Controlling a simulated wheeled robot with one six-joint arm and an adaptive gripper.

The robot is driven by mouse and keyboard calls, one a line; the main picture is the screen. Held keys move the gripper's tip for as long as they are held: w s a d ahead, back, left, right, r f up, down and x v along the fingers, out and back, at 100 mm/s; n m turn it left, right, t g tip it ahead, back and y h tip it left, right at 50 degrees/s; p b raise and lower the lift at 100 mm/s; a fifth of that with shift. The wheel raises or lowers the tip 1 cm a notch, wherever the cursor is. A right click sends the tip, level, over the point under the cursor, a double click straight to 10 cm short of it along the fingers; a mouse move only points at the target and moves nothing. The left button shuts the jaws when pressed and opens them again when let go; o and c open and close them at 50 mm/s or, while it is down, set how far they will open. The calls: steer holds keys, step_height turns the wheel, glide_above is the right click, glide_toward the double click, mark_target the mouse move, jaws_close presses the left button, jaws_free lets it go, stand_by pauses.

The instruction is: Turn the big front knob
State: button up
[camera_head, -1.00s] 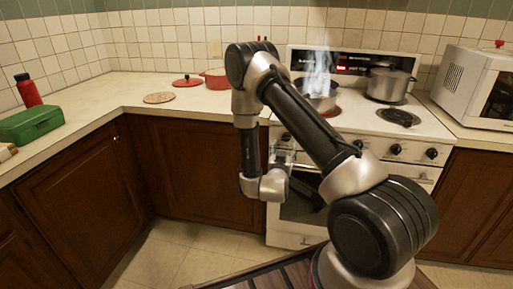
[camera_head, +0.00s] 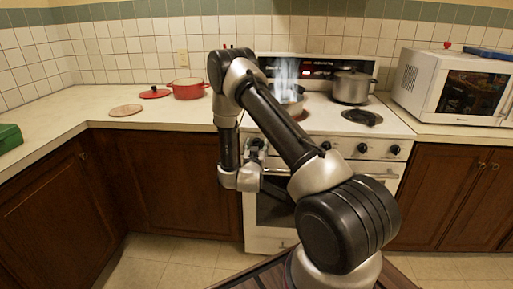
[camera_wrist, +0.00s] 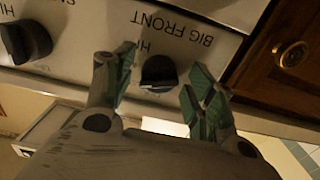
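The big front knob (camera_wrist: 158,72) is black, on the white stove panel under the printed words "BIG FRONT", which appear upside down in the wrist view. My gripper (camera_wrist: 160,62) is open, with one green-padded finger on each side of the knob. A gap shows between the knob and each finger, so I see no clear contact. In the head view my gripper is small and partly hidden at the left end of the stove front (camera_head: 268,232); the knob is hard to make out there.
Another black knob (camera_wrist: 25,41) is left of the gripper in the wrist view; a wooden cabinet with a round brass knob (camera_wrist: 292,54) is right. On the stove are a steaming pan (camera_head: 290,103) and a lidded pot (camera_head: 352,86). A red pot (camera_head: 188,88) and microwave (camera_head: 455,88) flank it.

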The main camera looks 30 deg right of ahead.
steer(key=c, duration=0.8)
steer(key=shift+n, duration=0.8)
steer(key=shift+c, duration=0.2)
steer(key=o, duration=1)
steer(key=shift+o, duration=0.2)
steer(key=shift+s, duration=0.1)
steer(key=v, duration=1.2)
steer(key=shift+d, duration=0.1)
